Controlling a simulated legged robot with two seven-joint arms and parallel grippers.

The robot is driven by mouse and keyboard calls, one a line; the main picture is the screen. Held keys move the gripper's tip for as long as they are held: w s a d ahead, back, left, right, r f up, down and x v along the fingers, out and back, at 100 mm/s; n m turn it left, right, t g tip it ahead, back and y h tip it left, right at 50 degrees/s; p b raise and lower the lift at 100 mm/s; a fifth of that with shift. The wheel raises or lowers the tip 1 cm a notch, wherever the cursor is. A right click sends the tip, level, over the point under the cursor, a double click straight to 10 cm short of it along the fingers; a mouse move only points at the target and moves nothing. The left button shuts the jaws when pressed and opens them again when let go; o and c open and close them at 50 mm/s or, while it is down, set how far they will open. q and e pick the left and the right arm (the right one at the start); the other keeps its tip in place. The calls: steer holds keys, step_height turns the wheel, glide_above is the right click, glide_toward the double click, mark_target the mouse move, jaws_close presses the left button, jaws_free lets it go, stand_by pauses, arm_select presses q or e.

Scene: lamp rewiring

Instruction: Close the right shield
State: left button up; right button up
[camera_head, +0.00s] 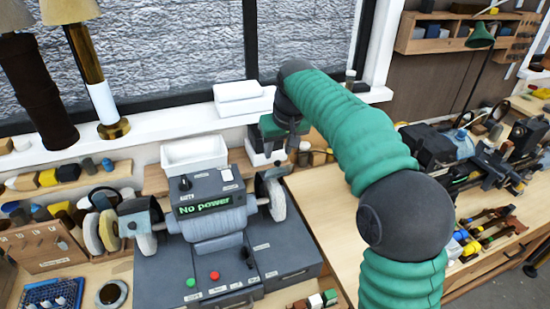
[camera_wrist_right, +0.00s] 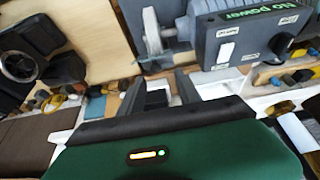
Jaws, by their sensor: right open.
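The bench grinder (camera_head: 215,215) stands on a dark grey base, its display reading "No power". Its right wheel (camera_head: 277,200) is pale and partly exposed. The dark right shield (camera_head: 263,184) sits by the upper part of that wheel; its exact angle is hard to tell. My right gripper (camera_head: 285,140) is behind and above the right wheel, open and apart from the shield. In the right wrist view, its two dark fingers (camera_wrist_right: 160,88) are spread with nothing between them, pointing toward the wheel (camera_wrist_right: 152,35). My left gripper is not in view.
A white bin (camera_head: 195,153) stands behind the grinder. A left wheel and shield (camera_head: 138,210) are at the grinder's other end. Dark machinery (camera_head: 490,150) stands on the wooden bench at right. Bare bench (camera_head: 325,205) lies right of the grinder.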

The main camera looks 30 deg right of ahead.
mark_target(278, 161)
steer(key=d+f, duration=0.1)
steer(key=w+f, duration=0.1)
steer(key=f, duration=0.1)
steer(key=w+d+f, duration=0.1)
steer(key=f, duration=0.1)
steer(key=shift+d, duration=0.35)
steer(key=shift+f+p, duration=0.2)
steer(key=shift+p, duration=0.1)
steer(key=shift+s+a, duration=0.2)
steer(key=shift+a, duration=0.1)
steer(key=shift+a+r, duration=0.15)
steer(key=shift+a, duration=0.5)
steer(key=shift+w+a, duration=0.15)
steer(key=shift+w, duration=0.05)
steer(key=shift+c, duration=2.3)
steer(key=shift+d, duration=0.2)
steer(key=shift+c, duration=1.1)
steer(key=shift+s+d, duration=0.15)
steer(key=shift+d, duration=0.35)
jaws_close()
steer(key=shift+a, duration=0.4)
steer(key=shift+d, duration=0.25)
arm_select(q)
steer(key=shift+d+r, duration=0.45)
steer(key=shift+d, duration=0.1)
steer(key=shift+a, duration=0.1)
arm_select(e)
steer(key=shift+a+f, duration=0.1)
steer(key=shift+f, duration=0.1)
